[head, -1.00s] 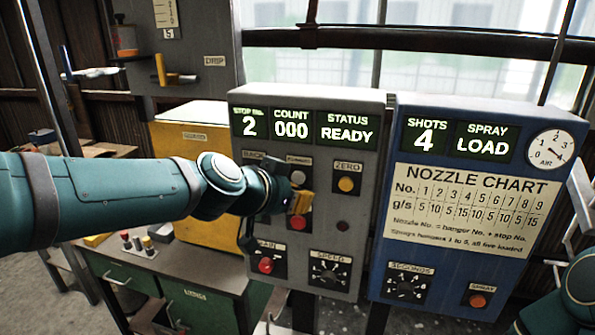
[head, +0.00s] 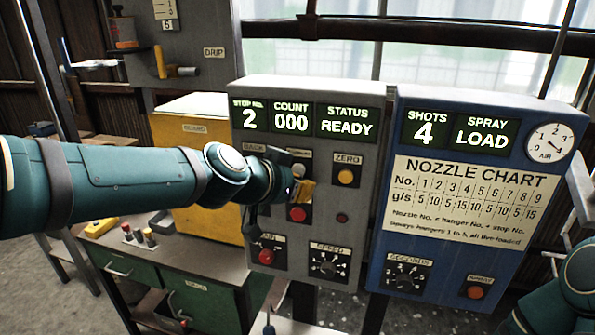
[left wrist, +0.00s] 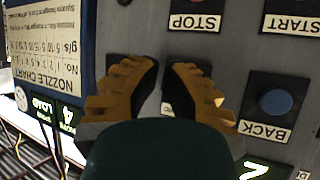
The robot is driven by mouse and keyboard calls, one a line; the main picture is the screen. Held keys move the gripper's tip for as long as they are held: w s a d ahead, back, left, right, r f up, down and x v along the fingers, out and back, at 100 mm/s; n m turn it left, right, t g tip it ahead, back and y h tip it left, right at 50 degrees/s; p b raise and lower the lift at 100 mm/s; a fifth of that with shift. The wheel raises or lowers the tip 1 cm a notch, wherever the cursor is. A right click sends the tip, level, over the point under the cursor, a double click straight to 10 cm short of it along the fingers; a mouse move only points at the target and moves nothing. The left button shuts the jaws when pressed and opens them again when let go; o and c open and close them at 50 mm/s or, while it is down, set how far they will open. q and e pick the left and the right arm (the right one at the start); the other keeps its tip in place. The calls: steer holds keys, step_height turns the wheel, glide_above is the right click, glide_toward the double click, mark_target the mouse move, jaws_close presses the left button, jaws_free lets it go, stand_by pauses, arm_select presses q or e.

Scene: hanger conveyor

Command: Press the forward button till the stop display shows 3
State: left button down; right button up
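The grey control panel (head: 362,220) shows stop number 2 on its display (head: 249,119), with count 000 and status READY. My left gripper (head: 304,190) is at the panel's button area, its yellow fingers almost together with a narrow gap and nothing seen between them. The forward button (head: 298,171) shows as a small pale knob just above the fingertips; contact cannot be told. In the left wrist view, the picture is upside down, and the left gripper (left wrist: 166,72) covers the forward button's area, beside the blue back button (left wrist: 276,103). My right gripper is out of view.
The red stop button (head: 298,213) sits just below the left gripper. The yellow zero button (head: 346,177) is to its right. A blue spray panel (head: 388,240) stands right of the grey one. A bench (head: 205,262) and yellow box (head: 190,150) are behind my left arm.

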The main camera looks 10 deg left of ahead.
arm_select(q)
steer(key=shift+w, duration=0.15)
stand_by(0.6)
steer(key=shift+w, duration=0.3)
